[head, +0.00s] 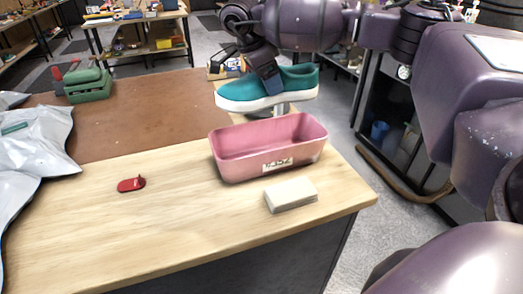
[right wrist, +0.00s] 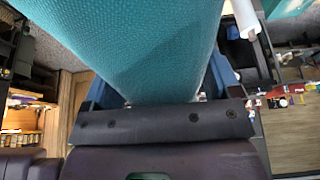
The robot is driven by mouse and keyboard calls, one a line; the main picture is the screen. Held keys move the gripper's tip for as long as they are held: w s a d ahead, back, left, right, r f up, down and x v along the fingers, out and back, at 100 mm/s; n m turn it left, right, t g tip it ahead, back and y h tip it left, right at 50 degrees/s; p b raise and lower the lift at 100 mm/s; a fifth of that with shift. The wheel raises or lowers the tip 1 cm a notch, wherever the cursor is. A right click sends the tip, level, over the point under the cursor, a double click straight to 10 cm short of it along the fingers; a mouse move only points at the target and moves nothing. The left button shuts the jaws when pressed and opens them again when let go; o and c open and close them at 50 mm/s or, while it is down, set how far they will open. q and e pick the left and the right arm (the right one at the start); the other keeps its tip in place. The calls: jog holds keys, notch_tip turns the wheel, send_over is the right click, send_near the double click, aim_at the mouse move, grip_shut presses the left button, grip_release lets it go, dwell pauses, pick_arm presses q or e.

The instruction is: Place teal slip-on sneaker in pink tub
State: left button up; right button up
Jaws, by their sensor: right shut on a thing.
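The teal slip-on sneaker (head: 268,88) with a white sole hangs in the air above the back of the pink tub, toe to the left. My right gripper (head: 272,84) is shut on it from above. In the right wrist view the teal fabric (right wrist: 140,50) fills the space between the fingers. The pink tub (head: 235,167) stands on the light wooden tabletop, with a label on its front. The part of its inside that shows is empty. My left gripper is not in view.
A pale block (head: 291,195) lies just in front of the tub. A small red object (head: 131,184) lies to the left on the tabletop (head: 150,235). A grey plastic bag (head: 38,150) is at the far left, and a green tool (head: 88,84) stands behind it.

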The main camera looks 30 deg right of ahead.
aim_at(267, 103)
jog(key=f, duration=0.6)
jog(key=shift+s+f, duration=0.2)
jog(key=shift+f, duration=0.05)
notch_tip(267, 103, down, 13)
jog(key=shift+w+f+b, duration=0.1)
jog(key=shift+f+b, duration=0.05)
jog(key=shift+b, duration=0.35)
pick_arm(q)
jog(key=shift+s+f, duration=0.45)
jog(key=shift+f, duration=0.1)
pick_arm(e)
jog(key=o, duration=0.9)
jog(key=shift+o, duration=0.2)
